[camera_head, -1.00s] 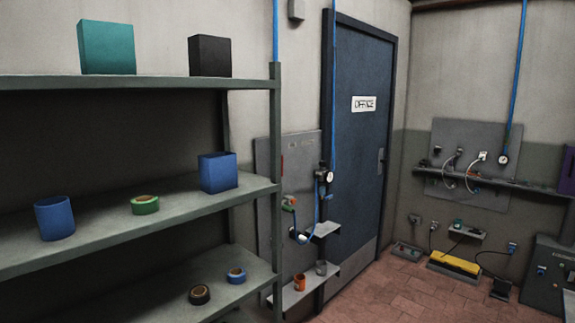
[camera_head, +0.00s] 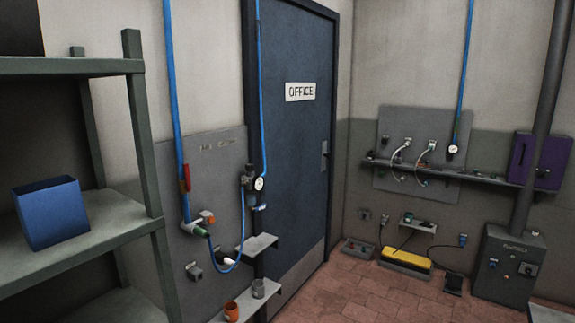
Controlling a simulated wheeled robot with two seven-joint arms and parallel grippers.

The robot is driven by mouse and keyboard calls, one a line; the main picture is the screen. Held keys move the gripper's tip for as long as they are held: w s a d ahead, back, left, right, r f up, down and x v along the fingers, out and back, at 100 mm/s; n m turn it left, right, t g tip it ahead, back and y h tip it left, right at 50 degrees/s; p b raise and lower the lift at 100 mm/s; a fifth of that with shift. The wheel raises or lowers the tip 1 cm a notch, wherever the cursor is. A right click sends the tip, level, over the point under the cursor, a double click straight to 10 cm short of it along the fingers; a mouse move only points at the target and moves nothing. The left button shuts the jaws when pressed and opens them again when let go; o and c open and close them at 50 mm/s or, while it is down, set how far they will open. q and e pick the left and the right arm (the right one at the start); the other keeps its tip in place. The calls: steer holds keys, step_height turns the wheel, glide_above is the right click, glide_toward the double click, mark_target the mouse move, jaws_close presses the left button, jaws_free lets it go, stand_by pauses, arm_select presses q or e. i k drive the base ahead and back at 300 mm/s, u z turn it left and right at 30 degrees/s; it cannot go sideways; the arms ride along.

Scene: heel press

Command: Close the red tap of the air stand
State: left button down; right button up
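The air stand is a grey back panel (camera_head: 222,160) on the wall left of the office door. A blue pipe (camera_head: 171,90) comes down its left side. The red tap handle (camera_head: 186,177) is on this pipe and points roughly upright, along the pipe. A green fitting (camera_head: 201,231) and an orange-red knob (camera_head: 207,216) sit just below it. A blue hose (camera_head: 242,245) loops from there towards a round gauge (camera_head: 259,184) on the right. Neither of my grippers is in view.
A green-grey shelf rack with an upright post (camera_head: 146,140) and a blue box (camera_head: 50,212) stands at left, close beside the stand. Red-brown floor (camera_head: 340,295) is clear before the door. A purple box (camera_head: 521,158) hangs at right.

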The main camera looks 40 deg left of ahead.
mark_target(186, 170)
steer(key=u, duration=0.25)
steer(key=i, duration=1.45)
steer(key=u, duration=1.4)
steer(key=i, duration=0.45)
steer(key=u, duration=0.5)
